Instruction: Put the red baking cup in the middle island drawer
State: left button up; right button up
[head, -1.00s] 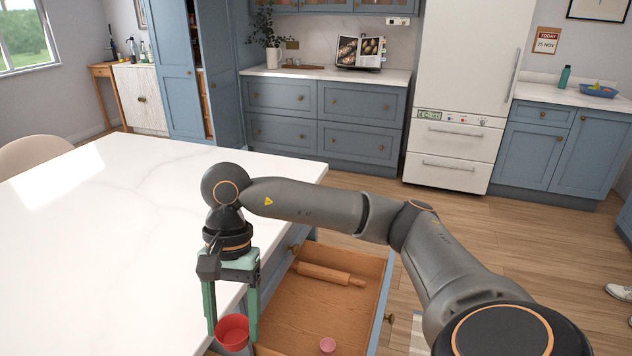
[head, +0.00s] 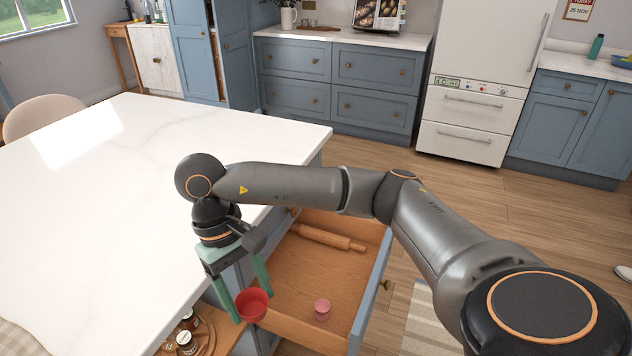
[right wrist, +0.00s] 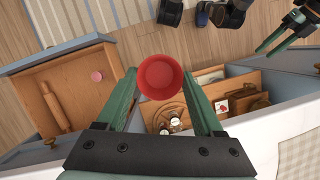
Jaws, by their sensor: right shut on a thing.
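The red baking cup (head: 253,306) is held upright between the green fingers of my right gripper (head: 248,296). In the right wrist view the cup (right wrist: 159,77) sits between the fingertips, its open top facing the camera. In the head view it overlaps the left side of an open wooden island drawer (head: 290,285) with a blue front. This drawer holds a rolling pin (head: 332,238) and a small pink cup (head: 322,309). I cannot tell whether it is the middle one. My left gripper (right wrist: 264,51) shows open and empty in the right wrist view.
The white island top (head: 120,200) lies left of the drawer. Another wooden compartment (right wrist: 212,112) with jars (right wrist: 175,122) and boards lies on the other side of the cup. The drawer floor has bare room between the rolling pin and the pink cup. A striped rug (head: 432,318) lies on the floor.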

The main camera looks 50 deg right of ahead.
aim_at(338, 278)
jog(key=l+z, duration=0.1)
jog(key=l, duration=0.35)
jog(key=i+l+z, duration=0.1)
jog(key=l, duration=0.3)
jog(key=i+l+z, duration=0.1)
jog(key=l, duration=0.3)
